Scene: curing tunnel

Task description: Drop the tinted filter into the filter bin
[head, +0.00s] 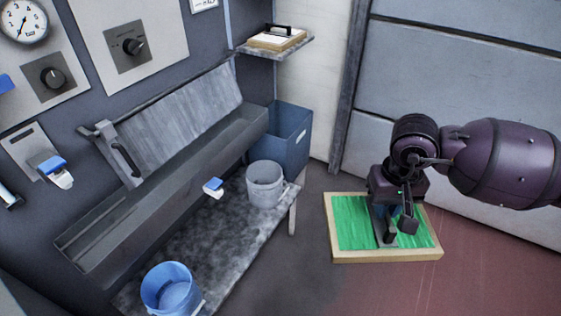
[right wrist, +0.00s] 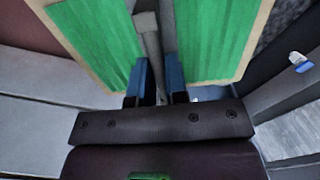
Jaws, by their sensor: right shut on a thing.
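The tinted filter (head: 360,224) is a flat green panel in a pale wooden frame, at the right of the head view. My right gripper (head: 397,228) is over its middle. In the right wrist view the gripper's blue-padded fingers (right wrist: 158,78) are shut on the grey bar across the middle of the filter (right wrist: 215,40). I cannot tell how high it is above the floor. A tall dark-blue open box (head: 288,136), which looks like the filter bin, stands beyond the bench to the filter's left, apart from it. Its inside is mostly hidden. My left gripper is not in view.
A grey bench (head: 222,240) carries a white bucket (head: 266,184) and a blue bucket (head: 170,290). A long grey trough with a tilted lid (head: 180,120) runs above it. A shelf (head: 272,46) overhangs near the box. Floor between bench and filter looks clear.

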